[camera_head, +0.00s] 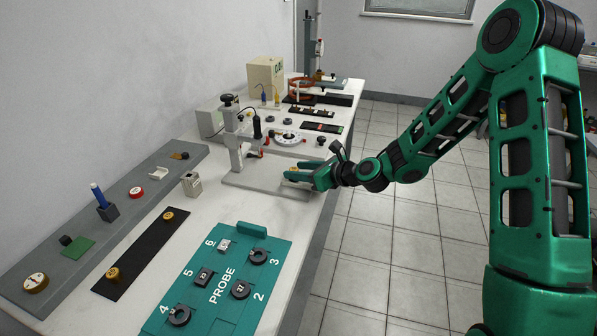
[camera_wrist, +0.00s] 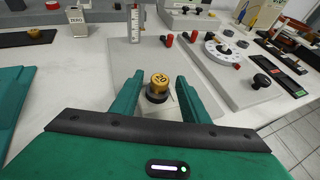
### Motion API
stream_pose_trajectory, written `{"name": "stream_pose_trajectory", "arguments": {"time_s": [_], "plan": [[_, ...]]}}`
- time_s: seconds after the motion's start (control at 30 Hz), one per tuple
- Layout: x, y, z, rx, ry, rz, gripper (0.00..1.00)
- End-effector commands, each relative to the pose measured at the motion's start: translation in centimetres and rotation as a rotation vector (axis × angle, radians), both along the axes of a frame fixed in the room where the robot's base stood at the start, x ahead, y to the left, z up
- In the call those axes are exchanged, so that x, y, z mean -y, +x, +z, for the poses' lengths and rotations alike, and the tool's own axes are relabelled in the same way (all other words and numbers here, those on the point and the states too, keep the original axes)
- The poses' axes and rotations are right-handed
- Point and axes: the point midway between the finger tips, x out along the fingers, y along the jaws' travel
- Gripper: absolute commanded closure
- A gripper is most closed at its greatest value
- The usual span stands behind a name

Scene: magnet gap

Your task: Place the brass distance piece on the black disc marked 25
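A brass distance piece (camera_wrist: 159,79) with dark markings on its top, too small to read surely, stands upright on a black disc (camera_wrist: 156,98) in the wrist view. My gripper (camera_head: 292,174) is at the front of the pale stage plate. Its two green fingers, one on each side of the brass piece in the wrist view, are open, with gaps visible beside the piece. In the head view the fingers mostly hide the brass piece. I cannot read a 25 on the black disc under it.
A teal PROBE tray (camera_head: 205,318) holds several dark discs and blocks. A black strip (camera_head: 140,247) carries two other brass pieces. A stand with a scale (camera_wrist: 135,24) rises behind my gripper. A dial (camera_head: 287,138) and black knobs stand farther back. The tiled floor lies right of the table.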

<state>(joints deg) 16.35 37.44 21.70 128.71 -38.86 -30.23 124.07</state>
Motion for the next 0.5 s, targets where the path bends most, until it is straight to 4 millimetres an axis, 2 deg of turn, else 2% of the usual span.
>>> {"name": "stream_pose_trajectory", "arguments": {"time_s": [0.27,0.5], "plan": [[0.2,-0.1,0.1,0.000,0.000,-0.001,0.59],[2.2,-2.0,1.3,0.001,0.000,-0.004,0.59]]}}
